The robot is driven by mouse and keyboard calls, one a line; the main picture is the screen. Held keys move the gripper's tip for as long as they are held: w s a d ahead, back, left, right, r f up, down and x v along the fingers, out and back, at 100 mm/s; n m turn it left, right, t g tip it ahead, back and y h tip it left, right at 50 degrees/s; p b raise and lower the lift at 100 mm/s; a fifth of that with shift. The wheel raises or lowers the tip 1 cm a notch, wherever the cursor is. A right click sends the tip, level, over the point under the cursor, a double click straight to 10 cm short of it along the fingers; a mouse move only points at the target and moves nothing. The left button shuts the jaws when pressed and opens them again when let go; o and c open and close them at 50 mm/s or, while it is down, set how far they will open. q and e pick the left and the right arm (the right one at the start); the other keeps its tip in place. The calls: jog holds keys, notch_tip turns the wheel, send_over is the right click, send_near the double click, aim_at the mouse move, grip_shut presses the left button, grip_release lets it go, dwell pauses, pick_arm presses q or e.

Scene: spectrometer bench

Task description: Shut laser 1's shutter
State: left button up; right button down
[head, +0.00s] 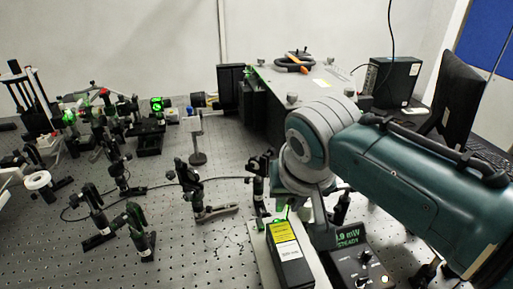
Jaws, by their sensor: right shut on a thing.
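A black laser box with a yellow label (287,252) sits on a light plate near the bottom centre; I take it to be laser 1, though I cannot read its name. Green light glows at its far end. My right gripper (308,212) reaches down from the right, just beyond and right of that end. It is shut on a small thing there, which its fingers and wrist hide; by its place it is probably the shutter. Green light also shows on the optics at the far left (157,105). My left gripper is out of view.
A meter with a green display reading mW and "STEADY" (347,236) stands right of the laser, above a box with knobs (362,270). Several post-mounted optics fill the left and middle. A large grey-topped instrument (315,82) stands behind. A dark cable curves across the bench.

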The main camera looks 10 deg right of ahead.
jog(key=shift+a, duration=0.15)
jog(key=c, duration=1)
grip_release()
jog(key=shift+o, duration=0.2)
jog(key=shift+r, duration=0.25)
jog(key=p+v, duration=0.2)
jog(key=v, duration=0.7)
jog(key=shift+s+a, duration=0.2)
jog(key=shift+r, duration=0.15)
